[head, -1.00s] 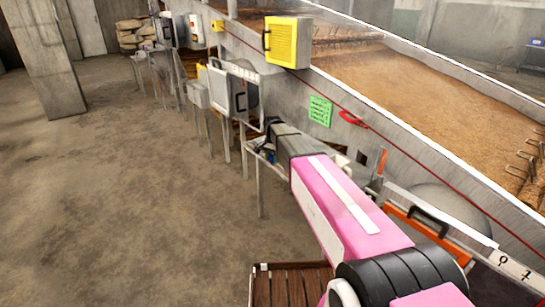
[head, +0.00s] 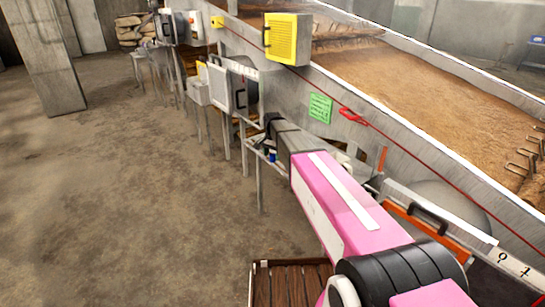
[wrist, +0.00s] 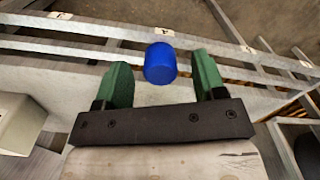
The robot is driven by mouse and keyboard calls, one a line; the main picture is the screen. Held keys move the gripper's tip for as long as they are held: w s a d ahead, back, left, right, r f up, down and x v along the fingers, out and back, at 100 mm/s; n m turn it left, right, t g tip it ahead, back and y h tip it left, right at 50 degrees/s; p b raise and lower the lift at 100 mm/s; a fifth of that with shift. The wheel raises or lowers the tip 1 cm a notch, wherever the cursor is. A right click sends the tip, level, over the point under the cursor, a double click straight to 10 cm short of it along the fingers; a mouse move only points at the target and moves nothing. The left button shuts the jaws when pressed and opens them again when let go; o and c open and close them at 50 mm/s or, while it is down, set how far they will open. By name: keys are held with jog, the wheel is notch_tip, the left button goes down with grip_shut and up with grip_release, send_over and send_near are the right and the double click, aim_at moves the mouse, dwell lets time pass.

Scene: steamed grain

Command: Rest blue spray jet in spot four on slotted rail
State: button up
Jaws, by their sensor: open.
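The blue spray jet (wrist: 160,64) shows in the wrist view as a short blue cylinder. It lies between the two green fingertips of my gripper (wrist: 161,72), with a gap on each side. The fingers are open and do not touch it. Behind it runs the pale slotted rail (wrist: 100,29), with small white marked labels that are too small to read surely. In the head view a small blue thing (head: 272,156) shows just below the black end of my arm (head: 272,122); the fingers are hard to make out there.
A concrete wall carries a yellow box (head: 287,38) and a green note (head: 320,107). A grey case (head: 225,92) stands farther along the wall. A slatted wooden thing (head: 292,285) is at the bottom. The floor on the left is clear.

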notch_tip(320, 180, up, 10)
dwell(0.5)
jog(key=shift+s, duration=0.1)
